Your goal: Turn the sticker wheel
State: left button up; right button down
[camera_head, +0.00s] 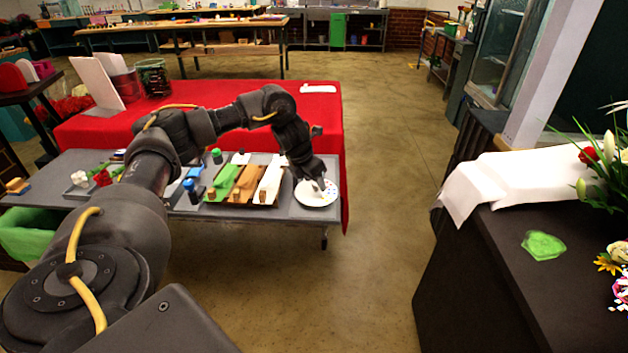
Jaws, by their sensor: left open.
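The sticker wheel (309,197) is a round white disc with small coloured dots. It lies near the right end of the grey table (290,213). My left arm reaches across from the left, and my left gripper (319,186) points down over the wheel's upper part. The gripper is open. Its fingertips are at or just above the disc; I cannot tell whether they touch it. The gripper hides part of the wheel's far side. My right gripper is not in view.
A tray with green, orange and white rolls (244,184) stands just left of the wheel. Small blue and dark bottles (193,190) stand further left. A red-covered table (335,130) is behind. A dark counter (510,262) with flowers is at right, with open floor between.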

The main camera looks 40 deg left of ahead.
pick_arm(q)
jog(key=shift+w+f, duration=0.1)
jog(key=shift+f, duration=0.2)
jog(key=c, duration=1)
jog(key=shift+r, duration=0.1)
